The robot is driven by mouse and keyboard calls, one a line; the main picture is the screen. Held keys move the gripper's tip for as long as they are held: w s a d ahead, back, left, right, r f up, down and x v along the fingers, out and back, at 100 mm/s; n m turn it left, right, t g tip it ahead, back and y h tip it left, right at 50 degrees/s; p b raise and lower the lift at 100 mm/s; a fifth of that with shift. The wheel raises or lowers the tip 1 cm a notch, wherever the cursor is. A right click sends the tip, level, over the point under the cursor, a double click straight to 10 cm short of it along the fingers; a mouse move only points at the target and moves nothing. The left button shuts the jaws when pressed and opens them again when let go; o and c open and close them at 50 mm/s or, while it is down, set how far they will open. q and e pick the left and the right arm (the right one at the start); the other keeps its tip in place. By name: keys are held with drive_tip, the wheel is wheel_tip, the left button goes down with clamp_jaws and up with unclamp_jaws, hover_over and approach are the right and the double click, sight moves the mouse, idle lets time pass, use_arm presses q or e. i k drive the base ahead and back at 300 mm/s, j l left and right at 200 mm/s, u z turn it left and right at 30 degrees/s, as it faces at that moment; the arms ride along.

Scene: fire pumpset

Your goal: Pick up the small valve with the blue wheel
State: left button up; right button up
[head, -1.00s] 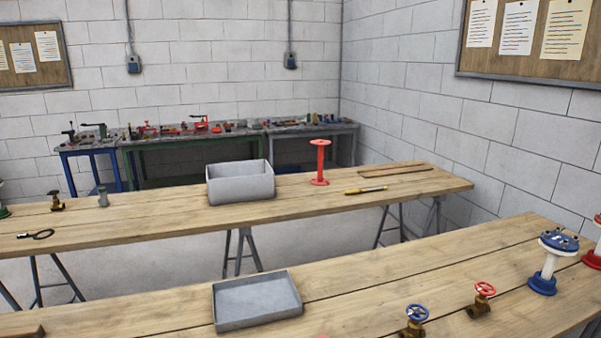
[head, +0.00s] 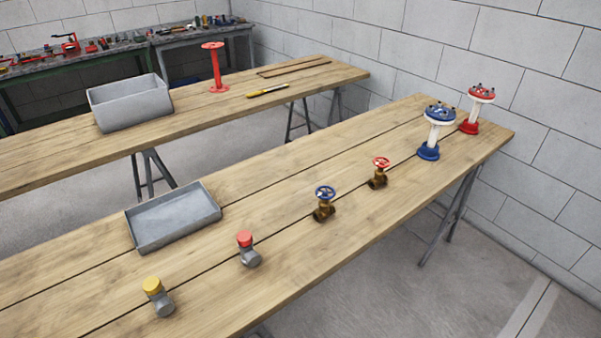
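The small valve with the blue wheel (head: 324,204) stands on the near wooden table (head: 300,262) in the head view, a little right of the picture's middle. It has a brass body and a blue handwheel on top. A similar small brass valve with a red wheel (head: 378,173) stands to its right and farther back. Neither of my grippers shows in the head view.
A grey tray (head: 140,238) lies left of the valve. Fittings with a red cap (head: 247,248) and a yellow cap (head: 158,296) stand nearer. Taller blue (head: 434,130) and red (head: 475,108) flanged pieces stand at the far right. A grey bin (head: 130,103) sits on the back table.

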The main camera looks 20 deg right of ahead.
sight(326, 208)
drive_tip(key=i+l+u, duration=0.15)
drive_tip(key=l, duration=0.6)
drive_tip(key=l+u, duration=0.15)
drive_tip(key=l, duration=0.6)
